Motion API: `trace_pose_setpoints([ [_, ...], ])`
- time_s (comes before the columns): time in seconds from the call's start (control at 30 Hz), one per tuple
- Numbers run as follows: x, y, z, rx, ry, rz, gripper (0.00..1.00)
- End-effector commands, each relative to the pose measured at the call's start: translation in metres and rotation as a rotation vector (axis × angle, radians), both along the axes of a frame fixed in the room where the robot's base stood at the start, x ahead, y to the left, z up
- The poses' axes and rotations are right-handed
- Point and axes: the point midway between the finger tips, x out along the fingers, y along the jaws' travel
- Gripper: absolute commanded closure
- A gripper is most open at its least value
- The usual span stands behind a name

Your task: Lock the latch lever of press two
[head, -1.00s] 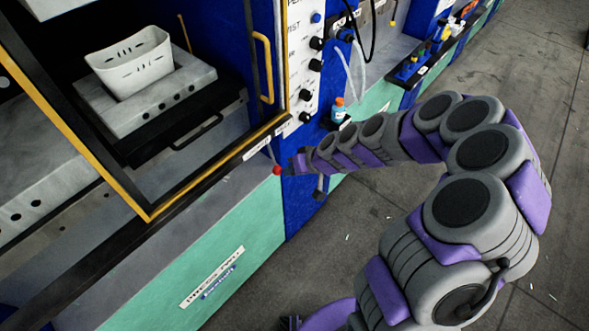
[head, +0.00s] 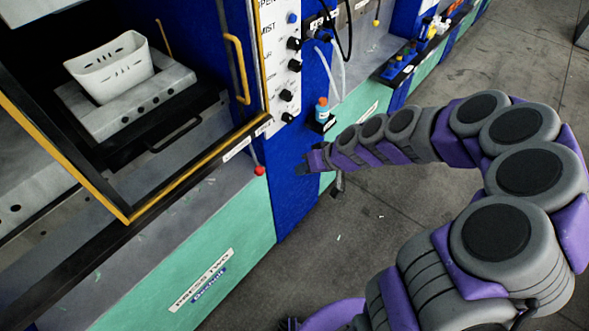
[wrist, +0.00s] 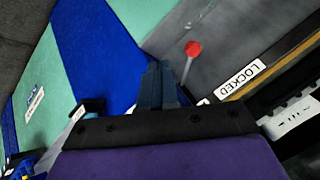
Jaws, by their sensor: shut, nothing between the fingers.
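The latch lever of press two has a red knob (head: 260,170) and a thin stem. It hangs below the front edge of the press opening, beside small white labels (head: 237,150). In the wrist view the red knob (wrist: 193,48) stands out on its stem, next to a label reading LOCKED (wrist: 240,79). A second label is mostly hidden behind my gripper. My gripper (head: 301,169) is shut and empty, to the right of the knob and apart from it, in front of the blue post. In the wrist view its dark fingers (wrist: 158,68) are together, left of the lever stem.
The green panel (head: 240,240) carries the PRESS TWO label (head: 200,277). A yellow-edged door frame (head: 125,213) borders the opening, with a white basket (head: 112,68) inside. A small bottle (head: 322,108) stands on a holder above my gripper. Open floor lies to the right.

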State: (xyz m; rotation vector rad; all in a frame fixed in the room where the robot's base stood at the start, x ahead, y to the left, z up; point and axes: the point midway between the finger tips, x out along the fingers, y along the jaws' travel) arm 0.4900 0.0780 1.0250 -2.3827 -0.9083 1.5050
Motion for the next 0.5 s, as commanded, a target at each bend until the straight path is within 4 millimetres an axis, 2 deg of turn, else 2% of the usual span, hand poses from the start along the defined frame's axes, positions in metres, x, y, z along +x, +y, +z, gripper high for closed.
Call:
trace_pose_setpoints([
  [0.03,-0.003,-0.002,0.008,-0.004,-0.003,-0.001,1.0],
  [0.2,-0.01,-0.01,0.021,-0.006,-0.003,0.001,1.0],
  [0.5,-0.012,-0.025,0.025,0.006,-0.002,0.0,1.0],
])
